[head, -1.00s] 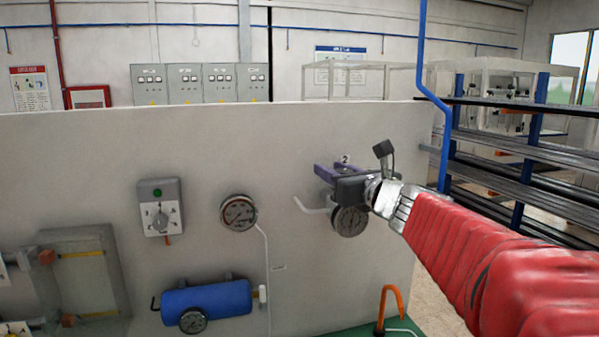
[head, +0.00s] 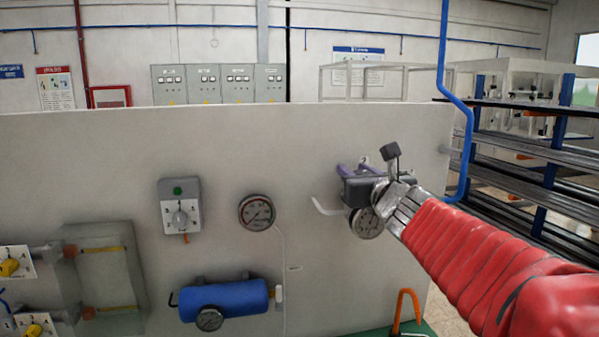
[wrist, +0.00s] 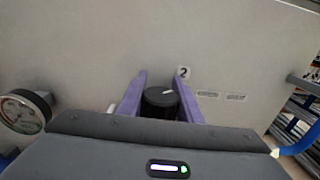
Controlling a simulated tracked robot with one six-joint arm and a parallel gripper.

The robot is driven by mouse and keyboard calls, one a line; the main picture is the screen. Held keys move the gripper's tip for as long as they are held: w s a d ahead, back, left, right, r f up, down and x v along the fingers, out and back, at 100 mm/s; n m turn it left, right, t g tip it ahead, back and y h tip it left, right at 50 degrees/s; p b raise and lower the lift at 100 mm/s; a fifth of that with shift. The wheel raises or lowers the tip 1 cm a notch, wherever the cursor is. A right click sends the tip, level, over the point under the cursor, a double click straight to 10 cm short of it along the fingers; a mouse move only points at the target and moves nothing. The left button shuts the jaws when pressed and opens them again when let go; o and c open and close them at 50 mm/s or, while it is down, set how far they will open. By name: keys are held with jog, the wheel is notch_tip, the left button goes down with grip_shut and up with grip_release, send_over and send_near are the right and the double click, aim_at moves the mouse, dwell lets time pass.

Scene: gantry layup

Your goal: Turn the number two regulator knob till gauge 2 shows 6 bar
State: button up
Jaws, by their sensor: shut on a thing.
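My gripper (head: 354,170) reaches the grey panel with its two purple fingers closed around the black number two regulator knob (wrist: 160,97). The knob's white pointer mark leans to the upper right in the wrist view. A white "2" label (wrist: 183,72) sits just above and right of it. A round gauge (head: 366,222) lies directly below the gripper in the head view, its top partly covered by my gripper. Its needle is too small to read. The gripper body hides the lower part of the knob in the wrist view.
Another round gauge (head: 257,212) is to the left, with a selector box (head: 181,206) beyond it. A blue tank (head: 223,299) is below. An orange hook (head: 406,309) stands at the lower right. A blue pipe (head: 466,150) runs past the panel's right edge.

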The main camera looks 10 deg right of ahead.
jog(key=o, duration=0.8)
jog(key=shift+c, duration=0.2)
jog(key=s, duration=1.3)
jog(key=shift+s+a, duration=0.25)
jog(key=shift+s, duration=0.15)
